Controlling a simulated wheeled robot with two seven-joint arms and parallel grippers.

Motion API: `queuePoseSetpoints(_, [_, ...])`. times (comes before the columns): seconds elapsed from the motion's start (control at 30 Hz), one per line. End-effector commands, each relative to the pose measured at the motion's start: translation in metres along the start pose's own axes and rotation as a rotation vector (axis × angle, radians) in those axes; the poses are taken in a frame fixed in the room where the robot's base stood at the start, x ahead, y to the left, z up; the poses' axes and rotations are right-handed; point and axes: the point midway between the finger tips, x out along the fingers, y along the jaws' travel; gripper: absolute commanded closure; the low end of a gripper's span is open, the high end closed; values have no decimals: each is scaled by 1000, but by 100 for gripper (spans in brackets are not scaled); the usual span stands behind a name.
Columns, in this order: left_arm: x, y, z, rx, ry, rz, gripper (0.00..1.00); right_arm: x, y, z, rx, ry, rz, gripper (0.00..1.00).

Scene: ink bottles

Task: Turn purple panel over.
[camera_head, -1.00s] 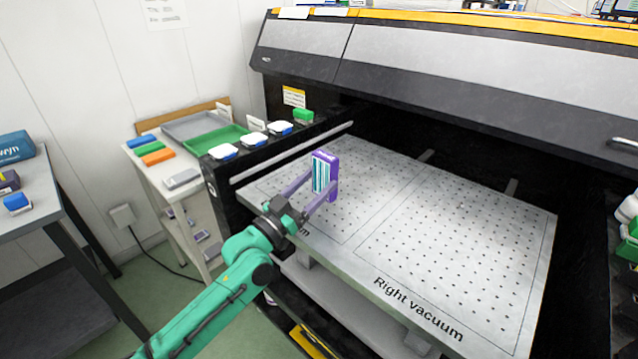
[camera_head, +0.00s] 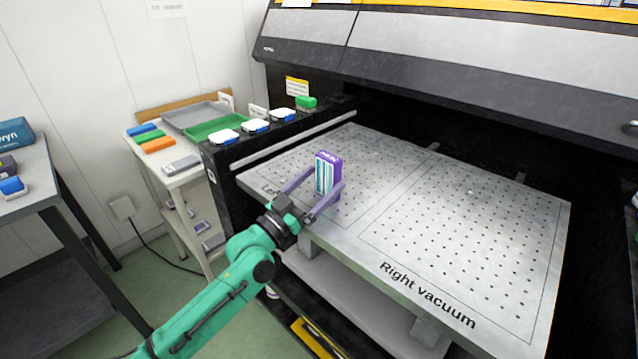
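The purple panel (camera_head: 328,174) stands upright over the left part of the perforated vacuum table (camera_head: 500,230). Its visible broad face has white and teal stripes, and its edges are purple. My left gripper (camera_head: 328,178) reaches in from the lower left with its two purple-grey fingers on either side of the panel, shut on it. The panel's lower end is close to the table surface; I cannot tell whether it touches. The panel's far face is hidden. My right gripper is not in view.
The table around the panel is bare, including the area marked Right vacuum (camera_head: 427,296). The printer's large hood (camera_head: 470,75) overhangs the back. A green tray (camera_head: 217,130), a grey tray (camera_head: 195,114) and coloured blocks (camera_head: 158,145) sit on a side stand at the left.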

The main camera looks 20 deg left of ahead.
Motion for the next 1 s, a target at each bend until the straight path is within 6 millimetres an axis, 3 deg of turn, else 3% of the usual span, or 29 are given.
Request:
queuePoseSetpoints(0.27, [-18,-1,4,2,-5,-1,0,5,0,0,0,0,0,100])
queuePoseSetpoints(0.7, [-110,0,4,0,-7,-1,0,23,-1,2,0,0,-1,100])
queuePoseSetpoints(1.0, [-145,0,0,-1,-1,0,0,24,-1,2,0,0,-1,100])
